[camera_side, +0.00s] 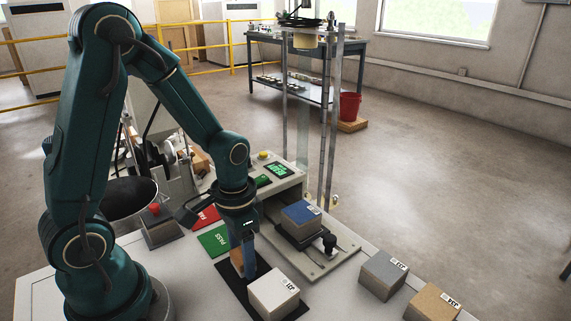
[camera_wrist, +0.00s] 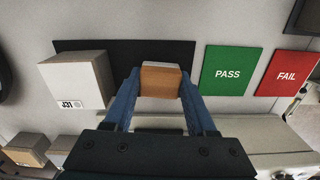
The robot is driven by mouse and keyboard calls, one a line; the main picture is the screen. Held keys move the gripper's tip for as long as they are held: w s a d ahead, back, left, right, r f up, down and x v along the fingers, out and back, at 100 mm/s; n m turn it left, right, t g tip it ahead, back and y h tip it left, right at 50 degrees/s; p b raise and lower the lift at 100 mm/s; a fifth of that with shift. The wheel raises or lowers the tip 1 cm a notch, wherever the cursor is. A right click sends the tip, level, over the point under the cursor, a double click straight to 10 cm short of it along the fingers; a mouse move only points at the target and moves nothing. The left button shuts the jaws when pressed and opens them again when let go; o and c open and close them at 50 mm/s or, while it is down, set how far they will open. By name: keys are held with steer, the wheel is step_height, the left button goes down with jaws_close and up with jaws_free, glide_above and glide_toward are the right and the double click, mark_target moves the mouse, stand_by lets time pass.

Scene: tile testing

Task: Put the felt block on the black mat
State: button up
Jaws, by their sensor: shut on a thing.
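My gripper (camera_side: 245,268) points down at the black mat and is shut on a small brown block, which I take as the felt block (camera_side: 237,261). In the wrist view the block (camera_wrist: 160,80) sits between the blue fingers (camera_wrist: 160,92), with a paler strip along its far edge. The black mat (camera_wrist: 125,50) lies under and behind it; in the side view the mat (camera_side: 233,285) runs below the gripper. I cannot tell whether the block touches the mat. A whitish block marked J31 (camera_side: 274,293) stands at the mat's other end, left of my gripper in the wrist view (camera_wrist: 78,80).
A green PASS card (camera_wrist: 230,70) and a red FAIL card (camera_wrist: 288,73) lie beside the mat. A blue-topped block (camera_side: 301,215) sits on the test machine (camera_side: 325,267). A grey block (camera_side: 383,275) and a tan-topped block (camera_side: 432,303) stand at the table's right edge.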

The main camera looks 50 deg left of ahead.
steer(key=shift+f, duration=0.2)
stand_by(0.4)
steer(key=o, duration=1.5)
steer(key=shift+r, duration=3)
